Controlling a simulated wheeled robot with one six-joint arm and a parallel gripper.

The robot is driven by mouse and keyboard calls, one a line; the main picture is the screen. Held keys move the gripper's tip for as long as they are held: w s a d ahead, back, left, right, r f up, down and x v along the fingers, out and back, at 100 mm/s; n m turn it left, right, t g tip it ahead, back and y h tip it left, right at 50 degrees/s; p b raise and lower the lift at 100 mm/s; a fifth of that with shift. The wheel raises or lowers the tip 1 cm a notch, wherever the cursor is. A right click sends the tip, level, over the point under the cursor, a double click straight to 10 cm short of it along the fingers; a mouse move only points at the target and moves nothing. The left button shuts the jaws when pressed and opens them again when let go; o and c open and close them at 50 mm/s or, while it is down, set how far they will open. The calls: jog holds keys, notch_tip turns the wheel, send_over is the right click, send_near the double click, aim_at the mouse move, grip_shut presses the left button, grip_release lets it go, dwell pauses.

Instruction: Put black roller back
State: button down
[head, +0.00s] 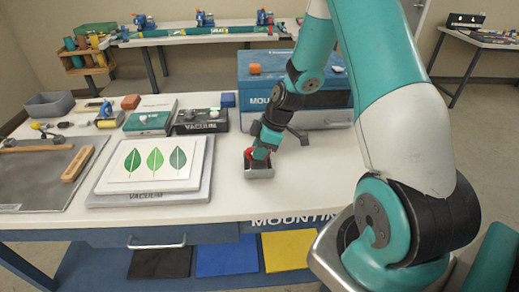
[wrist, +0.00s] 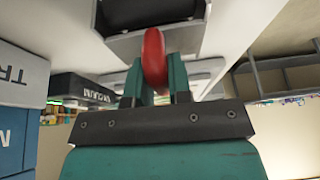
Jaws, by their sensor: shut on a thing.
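My gripper (head: 262,152) points down over the white table, its fingers shut on the red handle of the black roller. The red handle (wrist: 154,58) stands between the two teal fingers in the wrist view, and the black roller (wrist: 150,12) shows at the top edge, partly cut off. In the head view only a bit of the red handle (head: 248,154) shows. A small grey metal holder (head: 261,172) is directly under my gripper. The roller lies within its outline in the wrist view; I cannot tell whether it rests on it.
A blue mounting box (head: 300,110) stands behind my gripper. A black vacuum box (head: 201,121) and a board with three leaf prints (head: 154,160) are to the left. Farther left is a grey mat (head: 40,180) with a wooden-handled tool. The table front right of the board is clear.

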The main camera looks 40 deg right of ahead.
jog(key=shift+s+f+b, duration=0.15)
jog(key=shift+f+b, duration=0.2)
jog(key=shift+f, duration=0.25)
jog(key=c, duration=1.1)
grip_release()
jog(key=shift+o, duration=0.2)
jog(key=shift+r, duration=0.1)
jog(key=shift+d+r+p, duration=0.1)
jog(key=shift+r+p, duration=0.2)
jog(key=shift+p, duration=0.1)
jog(key=a+r+b+v, duration=0.1)
jog(key=b+v, duration=0.1)
jog(key=v, duration=1)
jog(key=s+a+r+m+g, duration=0.1)
jog(key=s+a+r, duration=0.15)
jog(key=a, duration=0.45)
jog(key=s+a+r, duration=0.2)
jog(key=a+r, duration=0.1)
jog(key=a, duration=0.5)
jog(key=s+a+r+m+g, duration=0.1)
jog(key=s+a+r+m, duration=0.2)
jog(key=s+a, duration=0.7)
jog(key=s, duration=0.5)
jog(key=shift+a+r, duration=0.3)
jog(key=shift+a, duration=0.1)
